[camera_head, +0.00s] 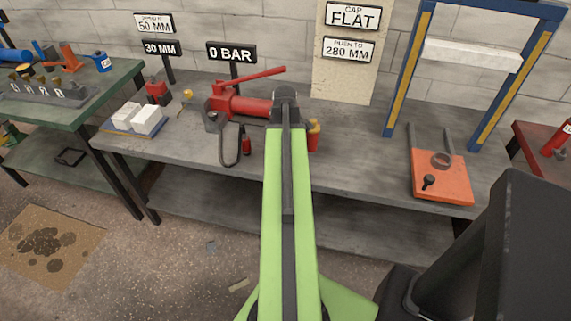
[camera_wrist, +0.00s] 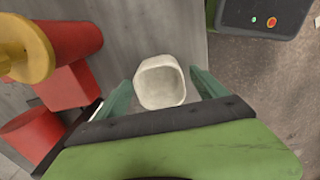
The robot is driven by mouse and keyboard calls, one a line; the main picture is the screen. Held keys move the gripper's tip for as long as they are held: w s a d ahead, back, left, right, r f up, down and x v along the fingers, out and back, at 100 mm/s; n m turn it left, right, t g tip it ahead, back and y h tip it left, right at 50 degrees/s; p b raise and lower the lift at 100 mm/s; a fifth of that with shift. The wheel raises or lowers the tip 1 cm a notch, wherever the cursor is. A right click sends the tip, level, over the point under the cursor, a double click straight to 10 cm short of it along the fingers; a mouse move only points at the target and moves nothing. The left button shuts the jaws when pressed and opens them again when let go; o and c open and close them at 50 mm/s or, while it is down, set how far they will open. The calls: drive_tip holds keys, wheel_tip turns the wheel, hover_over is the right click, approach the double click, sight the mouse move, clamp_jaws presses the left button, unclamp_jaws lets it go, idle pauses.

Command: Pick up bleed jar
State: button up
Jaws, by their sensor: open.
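The bleed jar, as I take it, is a small off-white open-topped cup (camera_wrist: 160,70) in the middle of the wrist view, with its rounded square mouth facing the camera. My gripper (camera_wrist: 160,79) is open, with one green finger on each side of the jar. A gap shows beside each finger, and I see no clear contact. In the head view my green arm reaches over the bench, and the jar and gripper are hidden behind it.
The grey bench (camera_head: 185,150) carries a red hand pump (camera_head: 240,104) just left of my arm and a red cylinder with a yellow-orange top (camera_head: 313,135) just right. Red parts (camera_wrist: 70,85) crowd the wrist view's left. A blue press frame (camera_head: 408,70) and orange plate (camera_head: 440,183) stand right.

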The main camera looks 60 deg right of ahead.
drive_tip(key=shift+f, duration=0.1)
drive_tip(key=shift+c, duration=0.4)
drive_tip(key=c, duration=1.4)
drive_tip(key=shift+p, duration=0.3)
